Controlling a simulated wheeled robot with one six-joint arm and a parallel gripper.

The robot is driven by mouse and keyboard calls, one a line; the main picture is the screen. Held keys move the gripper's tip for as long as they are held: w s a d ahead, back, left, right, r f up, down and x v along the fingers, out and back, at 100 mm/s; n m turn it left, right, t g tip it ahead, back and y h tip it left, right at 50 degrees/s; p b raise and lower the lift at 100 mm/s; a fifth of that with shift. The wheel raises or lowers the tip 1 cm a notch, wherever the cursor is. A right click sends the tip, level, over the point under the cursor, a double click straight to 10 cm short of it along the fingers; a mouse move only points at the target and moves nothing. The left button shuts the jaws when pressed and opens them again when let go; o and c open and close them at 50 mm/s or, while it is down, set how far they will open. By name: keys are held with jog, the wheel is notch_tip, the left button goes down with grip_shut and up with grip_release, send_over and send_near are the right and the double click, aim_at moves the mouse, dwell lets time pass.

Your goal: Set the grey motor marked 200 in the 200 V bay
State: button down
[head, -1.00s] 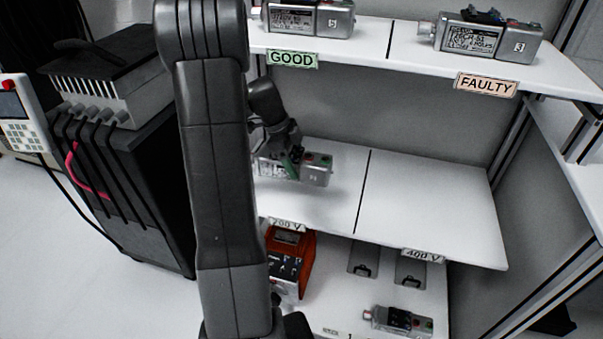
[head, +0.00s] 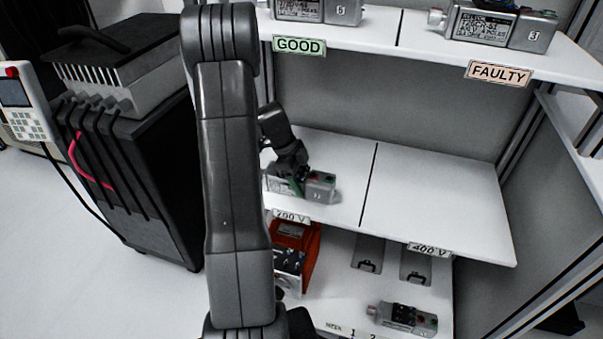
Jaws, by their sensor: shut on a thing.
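A grey motor (head: 318,187) is in the left bay of the middle shelf, above the 200 V label (head: 291,216). My gripper (head: 294,180) is shut on this motor from above. The motor is at or just above the shelf surface; I cannot tell if it touches. Its marking is too small to read, and my arm hides part of the left bay. A black line (head: 368,185) parts this bay from the empty right bay, labelled 400 V (head: 429,249).
The top shelf holds a motor over the GOOD label (head: 299,46) and another (head: 497,24) over the FAULTY label (head: 498,72). Below are an orange-red device (head: 297,250) and another motor (head: 403,318). A black cabinet (head: 125,185) stands at left.

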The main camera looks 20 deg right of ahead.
dwell(0.3)
jog(key=shift+c, duration=1.6)
grip_release()
jog(key=shift+r, duration=0.2)
jog(key=p+v, duration=0.1)
jog(key=v, duration=0.6)
jog(key=shift+a+r, duration=0.1)
jog(key=shift+r, duration=0.05)
